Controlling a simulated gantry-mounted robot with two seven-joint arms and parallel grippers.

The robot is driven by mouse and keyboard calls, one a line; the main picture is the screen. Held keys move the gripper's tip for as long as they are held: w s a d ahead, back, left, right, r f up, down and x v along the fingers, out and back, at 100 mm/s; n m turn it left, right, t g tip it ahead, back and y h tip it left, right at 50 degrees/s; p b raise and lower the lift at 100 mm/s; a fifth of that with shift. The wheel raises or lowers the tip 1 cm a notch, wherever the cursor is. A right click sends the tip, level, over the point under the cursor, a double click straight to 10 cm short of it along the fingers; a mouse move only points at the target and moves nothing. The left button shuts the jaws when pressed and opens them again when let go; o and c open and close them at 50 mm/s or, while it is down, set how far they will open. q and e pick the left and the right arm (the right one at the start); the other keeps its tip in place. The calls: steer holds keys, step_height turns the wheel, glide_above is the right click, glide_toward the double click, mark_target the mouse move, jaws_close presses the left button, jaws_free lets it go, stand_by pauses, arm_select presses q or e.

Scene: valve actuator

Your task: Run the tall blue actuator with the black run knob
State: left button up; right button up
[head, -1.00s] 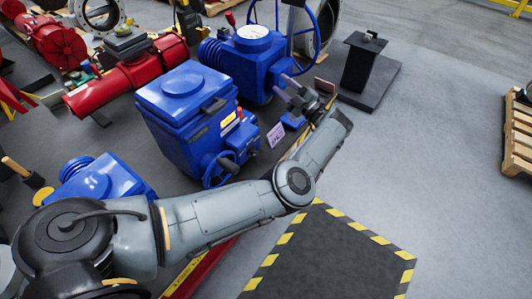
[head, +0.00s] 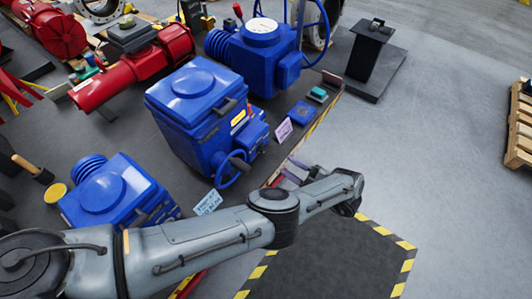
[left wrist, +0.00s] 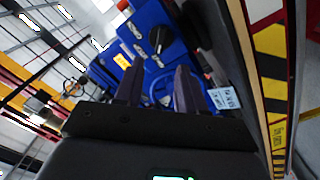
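The tall blue actuator (head: 190,88) stands upright at the middle of the bench in the head view, with a handwheel (head: 232,170) low on its front. My left gripper (head: 294,172) is in front of it, just off the bench edge and apart from it. In the left wrist view my left gripper (left wrist: 159,73) has its two dark fingers apart with nothing between them. Beyond the fingertips is a blue control panel (left wrist: 152,62) with a large black knob (left wrist: 160,39) and smaller dark controls. I cannot tell for sure which actuator that panel belongs to. My right gripper is out of view.
A smaller blue actuator (head: 108,192) stands at the left and a blue one with a large handwheel (head: 255,55) behind. Tags stand along the bench, including a pale blue one (head: 208,202). A black pedestal (head: 368,50) is at the back. Striped floor mat (head: 330,265) lies in front.

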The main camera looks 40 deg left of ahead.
mark_target(265, 152)
arm_select(q)
steer(key=a, duration=0.6)
steer(key=shift+s+a, duration=0.35)
steer(key=shift+a, duration=0.05)
steer(key=shift+s+a, duration=0.15)
steer(key=shift+a, duration=1)
jaws_close()
